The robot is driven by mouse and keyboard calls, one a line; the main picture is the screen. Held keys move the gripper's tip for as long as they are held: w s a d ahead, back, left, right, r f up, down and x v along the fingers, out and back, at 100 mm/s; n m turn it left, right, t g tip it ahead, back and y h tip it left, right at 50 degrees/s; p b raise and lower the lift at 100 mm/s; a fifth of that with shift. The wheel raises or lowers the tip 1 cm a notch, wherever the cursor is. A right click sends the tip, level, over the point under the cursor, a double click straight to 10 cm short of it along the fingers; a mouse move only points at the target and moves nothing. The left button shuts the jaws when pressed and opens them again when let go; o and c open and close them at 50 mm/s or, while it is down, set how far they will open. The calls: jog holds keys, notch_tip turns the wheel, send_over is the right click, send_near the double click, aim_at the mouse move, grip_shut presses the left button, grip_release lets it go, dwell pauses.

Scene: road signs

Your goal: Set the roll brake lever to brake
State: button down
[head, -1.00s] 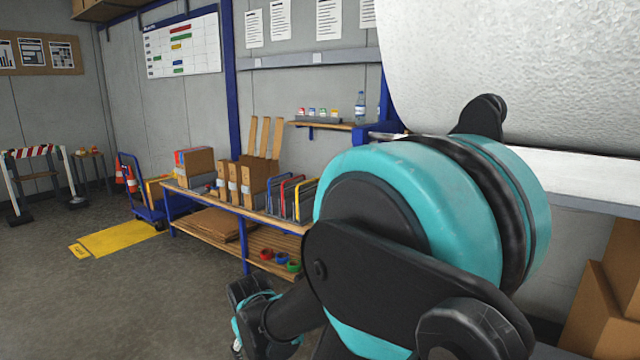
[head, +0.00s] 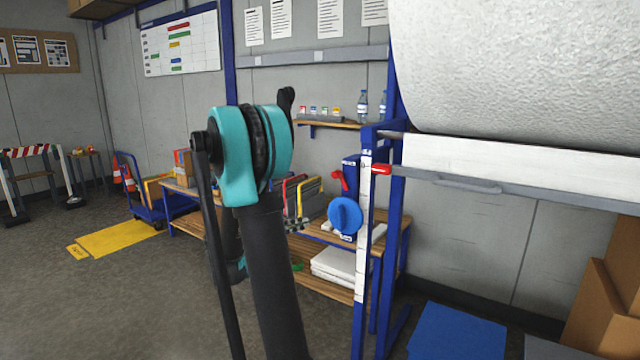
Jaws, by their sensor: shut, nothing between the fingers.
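I cannot tell which is the roll brake lever, and no brake marking is readable. My arm stands left of both, with its links apart from them in the picture. My gripper's fingers do not show; part of my wrist is behind my black arm link.
A wooden bench (head: 335,282) with files and white stacks stands behind the post. A blue mat or panel (head: 457,332) lies at the bottom right, near cardboard boxes (head: 605,310). A yellow floor plate (head: 115,238) lies at left. The grey floor at lower left is clear.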

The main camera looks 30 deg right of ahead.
jog(key=w+a+r+g+h, duration=0.2)
jog(key=w+r+g+h, duration=0.1)
jog(key=w+r+h, duration=0.1)
jog(key=shift+w+a+r+m, duration=0.2)
jog(key=shift+a+r+m, duration=0.1)
jog(key=shift+r, duration=0.35)
jog(key=x, duration=1.4)
